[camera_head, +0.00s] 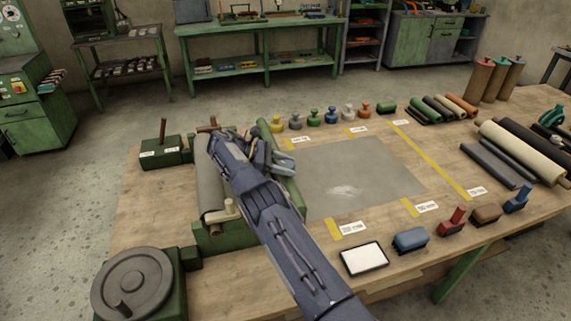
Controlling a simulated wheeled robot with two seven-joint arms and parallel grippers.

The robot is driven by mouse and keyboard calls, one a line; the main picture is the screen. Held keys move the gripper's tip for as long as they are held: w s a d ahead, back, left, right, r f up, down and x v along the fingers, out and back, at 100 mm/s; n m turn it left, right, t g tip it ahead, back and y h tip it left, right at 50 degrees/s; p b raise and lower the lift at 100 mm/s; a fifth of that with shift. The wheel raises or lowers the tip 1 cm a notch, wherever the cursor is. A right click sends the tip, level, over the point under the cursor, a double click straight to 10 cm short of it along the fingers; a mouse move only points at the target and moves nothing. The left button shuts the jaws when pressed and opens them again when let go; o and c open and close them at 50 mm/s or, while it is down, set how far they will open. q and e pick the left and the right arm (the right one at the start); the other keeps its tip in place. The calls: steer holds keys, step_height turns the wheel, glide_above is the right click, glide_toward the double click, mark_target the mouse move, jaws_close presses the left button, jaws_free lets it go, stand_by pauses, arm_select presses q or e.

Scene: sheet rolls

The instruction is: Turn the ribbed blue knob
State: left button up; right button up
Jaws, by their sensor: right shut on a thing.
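My right arm reaches up and left from the bottom edge over a green roll stand (208,240). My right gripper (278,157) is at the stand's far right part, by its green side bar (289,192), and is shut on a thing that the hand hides. I cannot clearly make out a ribbed blue knob; the gripper and arm cover much of the stand. A grey sheet roll (211,178) lies in the stand, with a cream knob (223,210) at its near end. My left gripper is not in view.
A grey crank wheel (132,282) stands at the lower left, and a green box with a lever (163,152) behind it. A grey sheet (360,175) covers the table's middle. Stamps, including a blue one (411,238), and rolls (522,150) line the right and back.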

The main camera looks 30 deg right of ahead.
steer(key=shift+f, duration=0.15)
stand_by(0.3)
steer(key=o, duration=1)
steer(key=shift+d, duration=0.1)
